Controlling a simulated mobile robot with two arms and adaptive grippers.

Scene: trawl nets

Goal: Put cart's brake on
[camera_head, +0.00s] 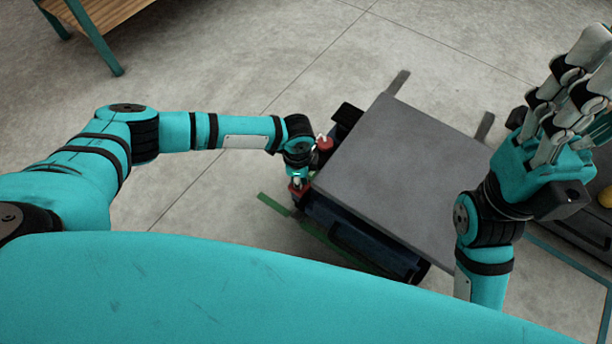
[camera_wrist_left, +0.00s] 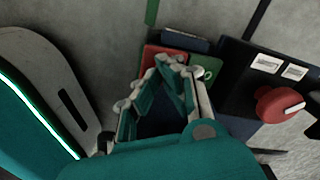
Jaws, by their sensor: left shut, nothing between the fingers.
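The cart (camera_head: 400,170) has a flat grey top and a dark body, and stands on the floor ahead of me. On its left end, a red pad (camera_head: 300,188) and a red knob (camera_head: 324,143) show. In the left wrist view, a red pad (camera_wrist_left: 150,55) and a green pad (camera_wrist_left: 209,68) sit side by side, with the red knob (camera_wrist_left: 279,104) on a dark panel to the right. My left gripper (camera_wrist_left: 176,60) is shut and empty, its fingertips over the two pads; I cannot tell whether they touch. My right gripper (camera_head: 588,75) is raised with its fingers apart, empty.
A wooden-topped bench (camera_head: 110,10) with teal legs stands at the top left. A dark unit (camera_head: 570,235) is at the right edge, partly behind my right arm. Green floor markings (camera_head: 273,204) lie by the cart. The concrete floor left of the cart is clear.

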